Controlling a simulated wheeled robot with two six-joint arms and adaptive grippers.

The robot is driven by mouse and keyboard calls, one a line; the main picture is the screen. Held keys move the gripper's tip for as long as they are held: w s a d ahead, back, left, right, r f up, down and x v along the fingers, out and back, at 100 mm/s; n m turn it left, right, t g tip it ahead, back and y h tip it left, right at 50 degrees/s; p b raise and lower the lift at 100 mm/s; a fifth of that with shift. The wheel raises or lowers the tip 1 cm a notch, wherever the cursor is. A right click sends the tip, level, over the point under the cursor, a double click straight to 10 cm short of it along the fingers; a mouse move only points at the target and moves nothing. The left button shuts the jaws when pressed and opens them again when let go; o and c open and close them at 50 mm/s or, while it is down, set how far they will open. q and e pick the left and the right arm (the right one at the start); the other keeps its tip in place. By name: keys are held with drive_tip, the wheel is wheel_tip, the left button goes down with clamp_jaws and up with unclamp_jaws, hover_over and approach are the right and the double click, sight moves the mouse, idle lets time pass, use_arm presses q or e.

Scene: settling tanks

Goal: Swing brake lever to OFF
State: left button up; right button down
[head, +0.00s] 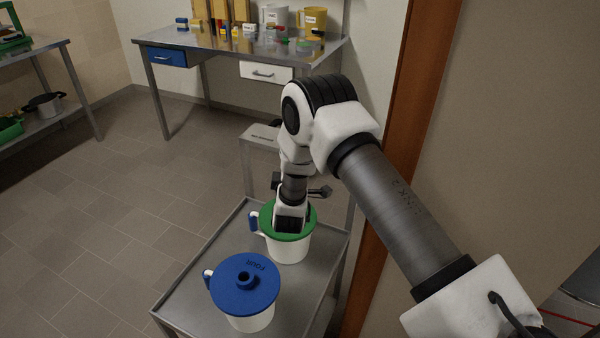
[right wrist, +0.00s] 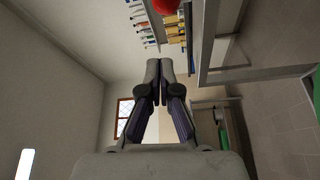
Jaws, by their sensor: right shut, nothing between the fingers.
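I cannot make out a brake lever or an OFF mark in either view. A grey stand (head: 258,137) with dark lettering on its top, too small to read, stands behind the trolley and is partly hidden by my right arm. My right gripper shows in the right wrist view (right wrist: 160,66), its two fingers together with nothing between them. In the head view my right arm comes in from the right and its wrist end is in front of a green-lidded jug (head: 300,228); the fingertips are not clear there. My left gripper is in neither view.
A blue-lidded jug (head: 246,290) stands with the green-lidded one on a metal trolley (head: 190,285). A bench (head: 215,42) with containers stands at the back. A wall with a brown post (head: 425,85) closes the right side. Floor at left is clear.

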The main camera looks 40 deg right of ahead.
drive_tip(key=s+d+b, duration=0.1)
drive_tip(key=s, duration=0.6)
drive_tip(key=shift+s+d+f, duration=0.2)
drive_tip(key=shift+s+f, duration=0.15)
drive_tip(key=shift+f, duration=0.1)
